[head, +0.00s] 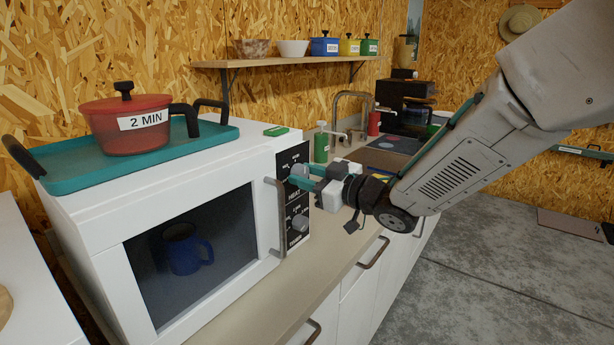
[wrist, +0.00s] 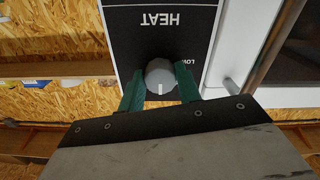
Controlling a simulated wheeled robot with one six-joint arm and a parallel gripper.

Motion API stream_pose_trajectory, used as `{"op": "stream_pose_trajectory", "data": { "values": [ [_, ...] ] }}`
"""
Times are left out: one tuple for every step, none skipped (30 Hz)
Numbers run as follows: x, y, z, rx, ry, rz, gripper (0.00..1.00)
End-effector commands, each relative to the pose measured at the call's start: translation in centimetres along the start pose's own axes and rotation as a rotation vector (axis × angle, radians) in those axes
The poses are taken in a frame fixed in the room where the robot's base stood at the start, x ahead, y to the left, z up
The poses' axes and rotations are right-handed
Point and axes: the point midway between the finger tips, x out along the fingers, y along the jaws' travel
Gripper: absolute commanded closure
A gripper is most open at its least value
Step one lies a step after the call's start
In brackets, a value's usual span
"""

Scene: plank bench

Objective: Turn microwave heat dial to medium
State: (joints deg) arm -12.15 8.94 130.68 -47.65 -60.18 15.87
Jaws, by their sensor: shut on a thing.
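The white microwave (head: 180,190) stands on the counter at the left of the head view, its door shut with a blue mug (head: 184,248) behind the glass. Its black control panel (head: 294,222) has two grey dials. My gripper (head: 303,177) is shut on the upper one, the heat dial (wrist: 160,74); the green fingers (wrist: 159,86) sit on both sides of it in the wrist view. There the panel shows upside down, with HEAT above the dial and LOW at its upper right. The dial's pale mark points down in that picture, away from HEAT. The medium label is hidden.
A teal tray (head: 70,178) with a red pot (head: 128,122) labelled 2 MIN sits on the microwave. The door handle (head: 277,215) is beside the panel. The lower dial (head: 299,223) is just below my fingers. A soap bottle (head: 321,145) stands behind.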

Motion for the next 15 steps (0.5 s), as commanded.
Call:
{"op": "stream_pose_trajectory", "data": {
  "values": [
    [0.00,0.01,-0.01,-0.036,0.000,0.000,0.89],
    [0.00,0.01,-0.01,-0.062,0.000,0.000,0.89],
    [0.00,0.02,-0.01,-0.097,0.000,0.000,0.89],
    [0.00,0.02,-0.01,-0.125,0.000,0.000,0.89],
    [0.00,0.03,-0.01,-0.154,0.000,0.000,0.89],
    [0.00,0.03,-0.01,-0.191,0.001,0.000,0.89],
    [0.00,0.04,-0.02,-0.220,0.001,0.000,0.89],
    [0.00,0.04,-0.02,-0.249,0.001,0.000,0.89],
    [0.00,0.04,-0.02,-0.287,0.001,0.000,0.89],
    [0.00,0.05,-0.02,-0.316,0.001,0.000,0.89],
    [0.00,0.05,-0.02,-0.345,0.001,0.000,0.89],
    [0.00,0.06,-0.02,-0.382,0.001,0.000,0.89],
    [0.00,0.06,-0.03,-0.410,0.001,0.000,0.89],
    [0.00,0.06,-0.03,-0.438,0.001,0.000,0.89],
    [0.00,0.07,-0.03,-0.474,0.001,0.000,0.89]
  ]
}}
